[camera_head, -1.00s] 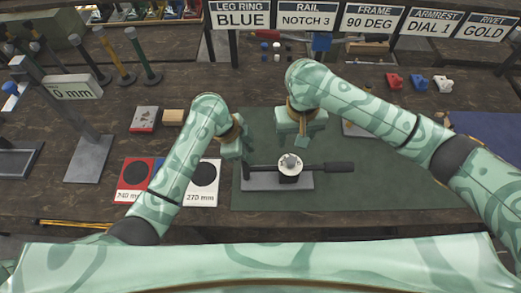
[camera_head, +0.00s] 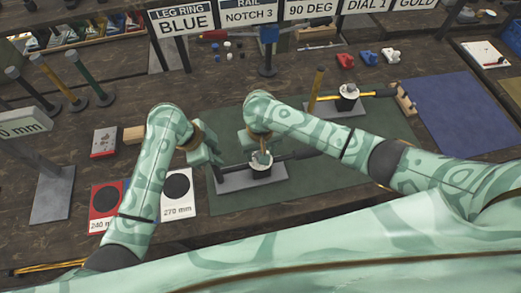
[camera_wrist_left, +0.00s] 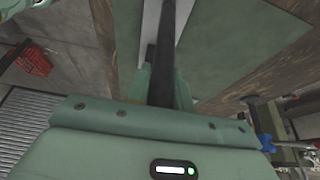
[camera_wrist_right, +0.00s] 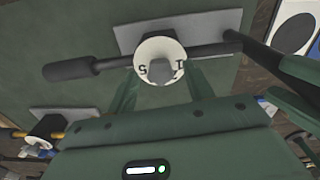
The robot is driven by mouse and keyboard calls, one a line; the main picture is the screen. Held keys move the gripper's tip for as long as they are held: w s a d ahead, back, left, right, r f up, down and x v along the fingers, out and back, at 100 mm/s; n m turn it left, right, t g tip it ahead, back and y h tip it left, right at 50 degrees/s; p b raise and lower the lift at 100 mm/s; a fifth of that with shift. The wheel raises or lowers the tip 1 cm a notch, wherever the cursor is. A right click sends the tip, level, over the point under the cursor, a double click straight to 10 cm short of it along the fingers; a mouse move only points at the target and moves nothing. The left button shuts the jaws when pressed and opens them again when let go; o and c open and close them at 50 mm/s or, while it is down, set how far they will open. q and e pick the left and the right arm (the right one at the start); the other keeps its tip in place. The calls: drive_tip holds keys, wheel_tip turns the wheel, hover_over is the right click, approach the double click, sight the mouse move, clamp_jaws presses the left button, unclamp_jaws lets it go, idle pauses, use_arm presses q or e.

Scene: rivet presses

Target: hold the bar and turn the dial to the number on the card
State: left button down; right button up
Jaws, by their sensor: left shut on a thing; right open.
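The black bar (camera_wrist_right: 95,67) runs across a grey plate (camera_wrist_right: 205,25) on the green mat. My left gripper (camera_head: 214,163) is shut on the bar's left end, and the bar passes between its fingers in the left wrist view (camera_wrist_left: 165,60). The round white dial (camera_wrist_right: 150,52) sits at the bar's middle with a grey knob (camera_wrist_right: 159,72) on top. A 1 and a 5 show on its rim. My right gripper (camera_head: 262,152) is open above the dial, with its fingers near the knob and partly hiding it in the head view. A card (camera_head: 367,5) reads DIAL 1.
Behind on the mat stands a second bar with a yellow section (camera_head: 375,93) and a similar dial (camera_head: 348,92). A red card (camera_head: 105,203) and a 270 mm card (camera_head: 178,190) lie left of the mat. A blue mat (camera_head: 465,112) at right is clear.

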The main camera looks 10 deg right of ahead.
drive_tip(key=c, duration=1)
drive_tip(key=n, duration=0.3)
drive_tip(key=shift+n, duration=2.4)
drive_tip(key=o, duration=1)
wheel_tip(320, 180, up, 12)
